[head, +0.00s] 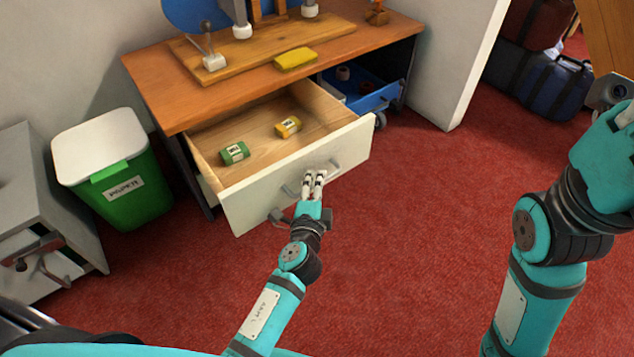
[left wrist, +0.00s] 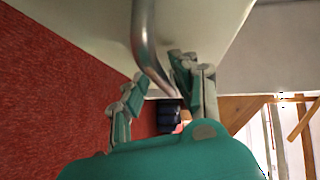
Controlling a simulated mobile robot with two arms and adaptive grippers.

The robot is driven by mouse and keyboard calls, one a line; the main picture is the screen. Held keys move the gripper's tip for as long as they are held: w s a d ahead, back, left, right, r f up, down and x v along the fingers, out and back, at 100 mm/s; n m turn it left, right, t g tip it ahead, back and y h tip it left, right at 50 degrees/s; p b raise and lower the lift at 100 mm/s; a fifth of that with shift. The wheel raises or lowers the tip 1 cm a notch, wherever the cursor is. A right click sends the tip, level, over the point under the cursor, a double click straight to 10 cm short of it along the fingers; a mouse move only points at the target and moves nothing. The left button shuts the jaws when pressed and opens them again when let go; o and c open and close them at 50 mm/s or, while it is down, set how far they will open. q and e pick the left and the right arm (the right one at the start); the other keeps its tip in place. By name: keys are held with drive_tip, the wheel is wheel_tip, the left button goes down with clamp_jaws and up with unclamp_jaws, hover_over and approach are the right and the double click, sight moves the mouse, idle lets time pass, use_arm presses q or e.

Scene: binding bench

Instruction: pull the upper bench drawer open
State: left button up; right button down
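The upper bench drawer (head: 240,208) stands well out from the bench, with its pale front facing me and its wooden inside showing. Its grey metal bar handle (head: 334,168) is on the front and also crosses the left wrist view (left wrist: 146,35). My left gripper (head: 314,180) is at this handle. In the left wrist view its fingers are spread apart, with the bar between them; contact with the bar is unclear. My right gripper (head: 622,112) is at the right edge, away from the drawer, cut off by the frame, its fingers not clear.
The bench top (head: 160,95) bears a yellow sponge-like block (head: 296,59). A blue tray (head: 372,98) is right of the drawer, a green bin (head: 128,195) left. Red carpet in front is clear.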

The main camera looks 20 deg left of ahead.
use_arm(q)
drive_tip(key=shift+o, duration=0.2)
drive_tip(key=shift+r, duration=0.15)
drive_tip(key=v, duration=1.2)
